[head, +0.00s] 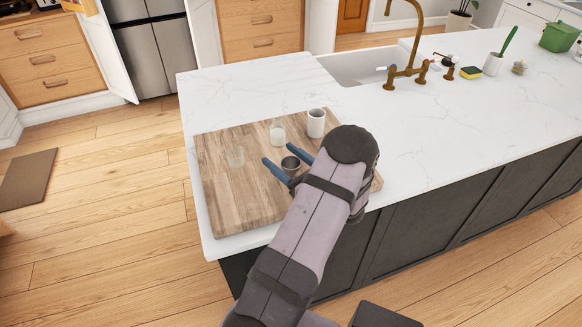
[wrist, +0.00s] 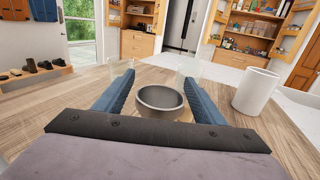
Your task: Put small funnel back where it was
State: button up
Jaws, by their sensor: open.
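A small grey metal cup-shaped piece (head: 291,164), which looks like the small funnel, stands with its wide round mouth up on the wooden board (head: 226,190). In the wrist view the same grey piece (wrist: 160,103) sits between the two blue fingers. Its lower part is hidden, so I cannot tell whether it has a spout. My gripper (head: 278,154) is open around it, one finger on each side, low over the board. In the wrist view my gripper (wrist: 157,76) shows the fingers reaching past it; I cannot tell whether either finger touches it.
A white cup (head: 316,123) stands on the board at the right, and a glass jar (head: 278,132) just beyond my fingertips. A clear glass (head: 235,157) stands to the left. The board's near left is clear. The sink (head: 362,68) lies farther back.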

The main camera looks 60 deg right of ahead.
jog(key=c, duration=1.2)
jog(key=shift+c, duration=0.2)
jog(key=shift+r, duration=0.2)
